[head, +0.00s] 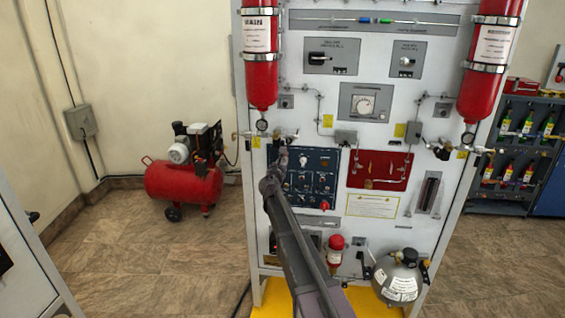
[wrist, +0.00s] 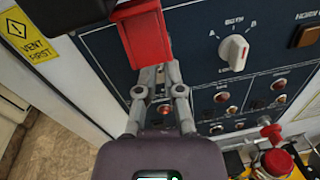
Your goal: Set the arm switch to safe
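A red switch cover (wrist: 145,32) stands out from the dark blue control panel (wrist: 200,78) at the top of the wrist view. The arm switch's lever and labels are not clearly visible; the cover and my fingers hide that area. My gripper (wrist: 160,72) has its two fingertips close together just below the cover's lower edge, at the panel face. I cannot tell whether the tips touch the cover or hold a small lever between them. In the head view, my gripper (head: 281,153) is at the upper left of the blue panel (head: 323,163).
A white rotary knob (wrist: 234,50) marked A, BOTH and B sits right of the cover. Several small buttons lie below it. A yellow VENT FIRST label (wrist: 31,37) is at left. Red cylinders (head: 261,70) flank the rack, with a red compressor (head: 180,183) on the floor at left.

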